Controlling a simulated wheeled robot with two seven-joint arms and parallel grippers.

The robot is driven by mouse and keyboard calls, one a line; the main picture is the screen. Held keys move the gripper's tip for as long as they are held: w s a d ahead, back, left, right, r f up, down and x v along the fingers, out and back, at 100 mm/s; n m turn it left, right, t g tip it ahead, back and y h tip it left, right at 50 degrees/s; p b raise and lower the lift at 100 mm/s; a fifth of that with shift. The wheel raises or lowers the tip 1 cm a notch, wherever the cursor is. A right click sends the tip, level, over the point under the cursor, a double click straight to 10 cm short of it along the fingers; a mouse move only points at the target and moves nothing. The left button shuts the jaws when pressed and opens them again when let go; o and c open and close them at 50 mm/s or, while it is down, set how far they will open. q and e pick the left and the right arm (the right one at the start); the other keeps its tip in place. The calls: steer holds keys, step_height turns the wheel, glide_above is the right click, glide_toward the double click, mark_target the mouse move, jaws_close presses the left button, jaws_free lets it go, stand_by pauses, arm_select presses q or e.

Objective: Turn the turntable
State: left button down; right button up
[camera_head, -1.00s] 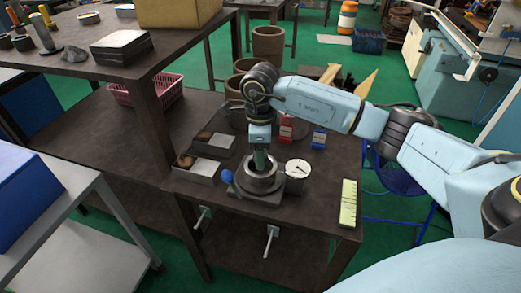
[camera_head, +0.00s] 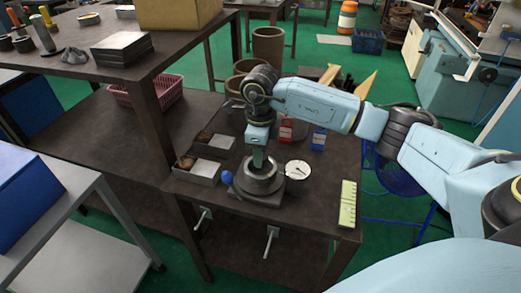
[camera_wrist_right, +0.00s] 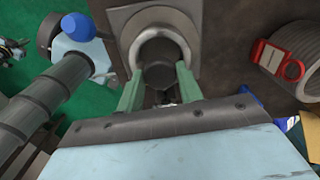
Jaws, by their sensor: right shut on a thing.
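The turntable (camera_head: 267,183) is a round grey ring on a square base near the front of the dark table. A blue ball knob (camera_head: 227,177) sticks out at its left side. My right gripper (camera_head: 258,168) points down into the ring. In the right wrist view, its green fingers (camera_wrist_right: 160,82) stand on either side of a dark round centre piece (camera_wrist_right: 160,70) inside the bright ring (camera_wrist_right: 160,36), and are shut on it. The blue knob (camera_wrist_right: 78,26) shows at the upper left there. My fingers partly hide the ring's near side. My left gripper is not in view.
A white-faced dial (camera_head: 298,170) stands close to the turntable's right. Two grey trays (camera_head: 197,170) lie to its left. A red box (camera_head: 286,130) and blue box (camera_head: 318,138) stand behind. A yellow-green strip (camera_head: 348,204) lies at the table's right edge.

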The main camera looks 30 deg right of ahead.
steer(key=m, duration=0.2)
steer(key=shift+r+m+p, duration=0.1)
steer(key=shift+m+p, duration=0.3)
steer(key=m, duration=0.2)
steer(key=shift+m+p, duration=0.3)
steer(key=shift+p, duration=0.1)
steer(key=m+p, duration=0.1)
steer(key=m, duration=0.3)
steer(key=shift+m+p, duration=0.3)
steer(key=m+p, duration=0.2)
steer(key=m, duration=0.3)
arm_select(q)
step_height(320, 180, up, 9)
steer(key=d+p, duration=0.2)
steer(key=p, duration=0.1)
steer(key=shift+p, duration=0.3)
arm_select(e)
steer(key=m, duration=0.6)
steer(key=shift+m, duration=0.3)
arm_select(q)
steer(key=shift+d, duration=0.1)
arm_select(e)
steer(key=o, duration=1)
